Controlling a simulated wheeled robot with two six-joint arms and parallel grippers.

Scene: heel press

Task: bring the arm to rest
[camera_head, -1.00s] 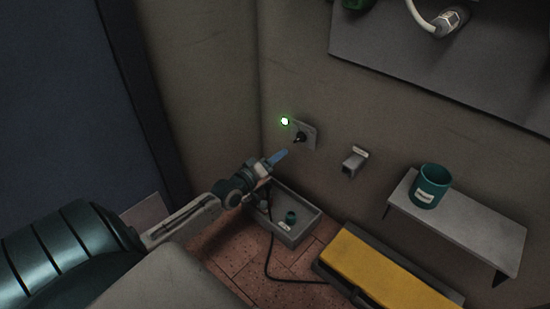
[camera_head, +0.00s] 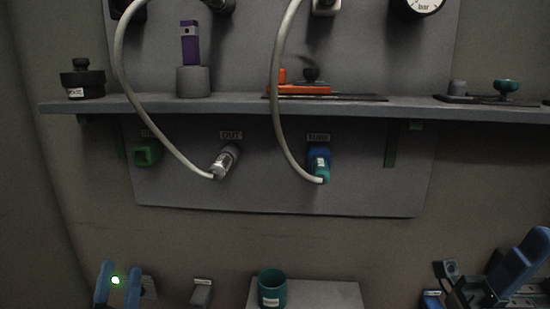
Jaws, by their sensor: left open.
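Nothing is held in the gap. The rest of the left arm is below the picture. My right gripper is not in view.
A grey shelf (camera_head: 240,105) crosses the wall, carrying a purple-topped piece (camera_head: 190,45) and other fittings. Two hoses end at connectors (camera_head: 224,160) and (camera_head: 320,165) below it. A teal cup (camera_head: 272,288) stands bottom centre; a blue-and-black device (camera_head: 518,265) is bottom right.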

